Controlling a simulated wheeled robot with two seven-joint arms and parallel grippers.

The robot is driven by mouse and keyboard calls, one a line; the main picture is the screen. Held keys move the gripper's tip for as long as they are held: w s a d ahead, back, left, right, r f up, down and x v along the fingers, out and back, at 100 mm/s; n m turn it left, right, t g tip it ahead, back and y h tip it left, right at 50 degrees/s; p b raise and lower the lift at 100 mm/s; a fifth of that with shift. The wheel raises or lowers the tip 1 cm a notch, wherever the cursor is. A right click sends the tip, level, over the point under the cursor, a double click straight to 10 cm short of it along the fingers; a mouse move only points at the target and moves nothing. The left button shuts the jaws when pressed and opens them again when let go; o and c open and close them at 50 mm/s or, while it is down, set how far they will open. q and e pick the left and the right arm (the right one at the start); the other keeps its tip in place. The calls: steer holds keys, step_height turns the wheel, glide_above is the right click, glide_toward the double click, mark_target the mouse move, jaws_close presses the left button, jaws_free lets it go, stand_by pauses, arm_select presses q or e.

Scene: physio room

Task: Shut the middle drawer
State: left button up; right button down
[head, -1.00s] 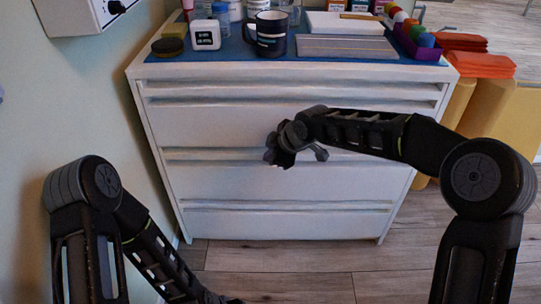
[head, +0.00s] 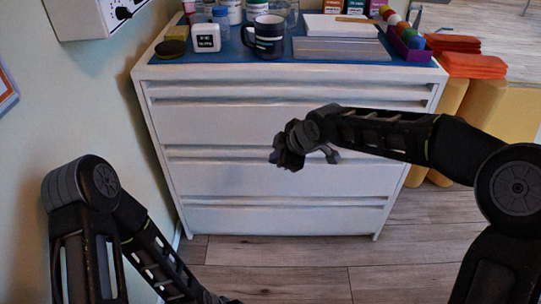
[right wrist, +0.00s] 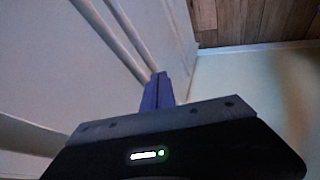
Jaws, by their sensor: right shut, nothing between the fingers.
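The white drawer cabinet (head: 148,120) stands ahead, with several drawer fronts stacked one above another. The middle drawer front (head: 230,178) is pale and flat, with a lipped band along its top. No wide gap shows at it, and I cannot tell whether it is fully flush. My right gripper (head: 305,158) is in front of the cabinet's middle, shut and empty, hiding a small part of the fronts. In the right wrist view its fingers (right wrist: 158,90) are together beside the white cabinet face (right wrist: 100,45); contact cannot be told. My left arm hangs low at the left, its gripper out of view.
A blue mat (head: 225,56) on the cabinet top carries a dark mug (head: 268,38), a white box (head: 206,38) and a purple tray (head: 405,46). Orange towels (head: 473,65) lie at the right. Wood floor (head: 290,268) is clear in front; a wall is close at left.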

steer(key=p+v, duration=0.1)
steer(key=v, duration=0.3)
steer(key=shift+f, duration=0.1)
stand_by(0.3)
